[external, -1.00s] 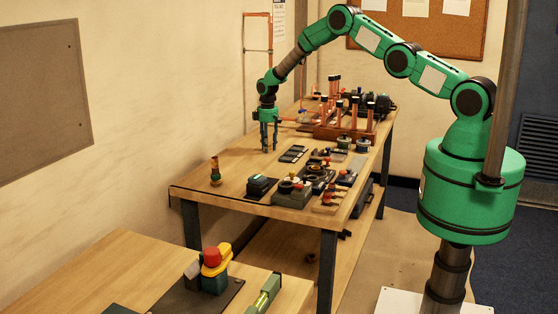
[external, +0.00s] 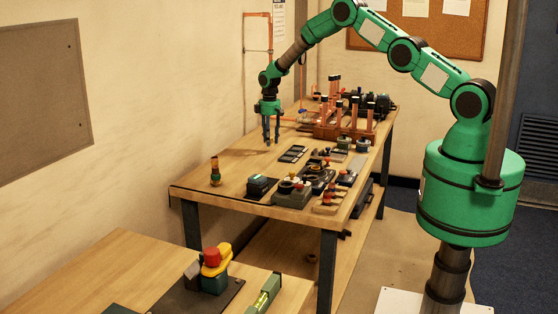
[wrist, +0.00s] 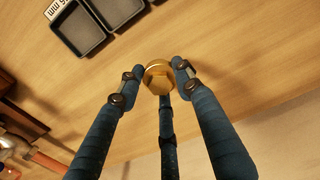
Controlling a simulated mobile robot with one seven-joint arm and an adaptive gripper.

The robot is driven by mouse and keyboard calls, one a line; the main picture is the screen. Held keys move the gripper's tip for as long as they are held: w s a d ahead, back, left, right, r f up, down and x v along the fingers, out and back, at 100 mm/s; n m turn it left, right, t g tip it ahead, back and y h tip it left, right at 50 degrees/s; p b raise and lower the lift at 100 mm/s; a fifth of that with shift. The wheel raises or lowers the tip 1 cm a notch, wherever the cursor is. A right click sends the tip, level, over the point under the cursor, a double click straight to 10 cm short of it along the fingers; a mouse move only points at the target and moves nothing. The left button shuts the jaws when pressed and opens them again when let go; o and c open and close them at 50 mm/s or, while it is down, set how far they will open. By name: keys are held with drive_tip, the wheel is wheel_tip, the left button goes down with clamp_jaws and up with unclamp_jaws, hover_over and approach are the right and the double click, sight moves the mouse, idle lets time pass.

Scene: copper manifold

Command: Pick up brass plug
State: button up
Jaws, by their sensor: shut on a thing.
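The brass plug (wrist: 158,78) shows in the wrist view as a gold, round-topped piece between the tips of my gripper (wrist: 160,84). My gripper has several dark blue fingers, closed in around the plug. In the external view my gripper (external: 270,142) points down, its fingertips a little above the far left part of the wooden workbench (external: 215,188). The plug is too small to make out there. The fingers hide part of its sides in the wrist view.
Dark trays (wrist: 78,30) lie near the gripper, upper left in the wrist view. A small bottle-like item (external: 215,175) stands at front left. Bare bench lies between.

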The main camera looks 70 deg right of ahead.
drive_tip(key=s+a, duration=0.1)
drive_tip(key=s, duration=0.3)
drive_tip(key=s+a+r+b, duration=0.1)
drive_tip(key=s+a, duration=0.1)
drive_tip(key=s, duration=0.3)
drive_tip(key=s+a, duration=0.1)
drive_tip(key=s, duration=0.3)
drive_tip(key=shift+s+a+r, duration=0.2)
drive_tip(key=shift+s+a, duration=0.2)
